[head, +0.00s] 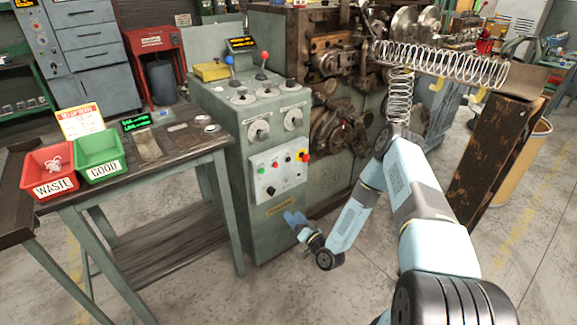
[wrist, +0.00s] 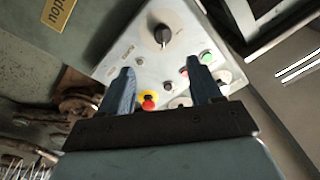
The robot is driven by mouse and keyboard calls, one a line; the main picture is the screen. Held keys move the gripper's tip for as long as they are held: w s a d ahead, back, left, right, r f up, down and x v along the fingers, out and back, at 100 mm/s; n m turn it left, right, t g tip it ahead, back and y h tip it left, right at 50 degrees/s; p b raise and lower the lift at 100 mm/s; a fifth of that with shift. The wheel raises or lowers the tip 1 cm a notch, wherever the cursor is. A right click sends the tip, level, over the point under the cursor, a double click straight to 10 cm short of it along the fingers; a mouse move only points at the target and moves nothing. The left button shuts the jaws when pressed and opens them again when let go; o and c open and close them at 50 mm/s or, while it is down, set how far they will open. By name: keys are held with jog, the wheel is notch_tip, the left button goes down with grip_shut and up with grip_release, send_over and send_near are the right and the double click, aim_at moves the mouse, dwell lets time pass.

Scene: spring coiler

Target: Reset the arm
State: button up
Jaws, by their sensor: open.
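My gripper (head: 293,218) is low in front of the grey-green control cabinet (head: 268,225) of the coiler, below the white button panel (head: 279,173). My arm bends from the lower right up to an elbow and back down to it. In the wrist view my gripper (wrist: 160,70) shows two blue fingers spread apart with nothing between them. Beyond them is the white panel (wrist: 130,45) with a black knob (wrist: 162,35), a red button on yellow (wrist: 149,101) and a green button (wrist: 206,57). The fingers appear apart from the panel.
A workbench (head: 160,158) on the left carries a red WASTE bin (head: 50,168) with a small pale object and a green GOOD bin (head: 100,156). The rusty coiler (head: 335,80) and long springs (head: 440,62) stand behind my arm. A dark wooden chute (head: 500,130) is right.

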jog(key=shift+w+r, duration=0.1)
jog(key=w+d+r+n+g+h, duration=0.1)
jog(key=w+d+r+n+g, duration=0.15)
jog(key=w+r, duration=0.4)
jog(key=w+d+r+n+g+h, duration=0.2)
jog(key=w+r+n, duration=0.1)
jog(key=r, duration=0.7)
jog(key=s+d+r+g+h, duration=0.1)
jog(key=d+r+h, duration=0.15)
jog(key=r, duration=0.45)
jog(key=s+d+r+h, duration=0.1)
jog(key=s+d+r, duration=0.15)
jog(key=r, duration=0.35)
jog(key=s+d+r+g+h, duration=0.1)
jog(key=d+r+h, duration=0.15)
jog(key=r, duration=0.45)
jog(key=s+d+r+m+g+h, duration=0.1)
jog(key=s+d+r+m+h, duration=0.3)
jog(key=s+r, duration=1.1)
jog(key=s+r+g+y, duration=0.1)
jog(key=s+r, duration=0.2)
jog(key=s, duration=0.9)
jog(key=s+d+r+m+g+y, duration=0.1)
jog(key=s+r+g, duration=0.1)
jog(key=s, duration=1)
jog(key=shift+r, duration=0.4)
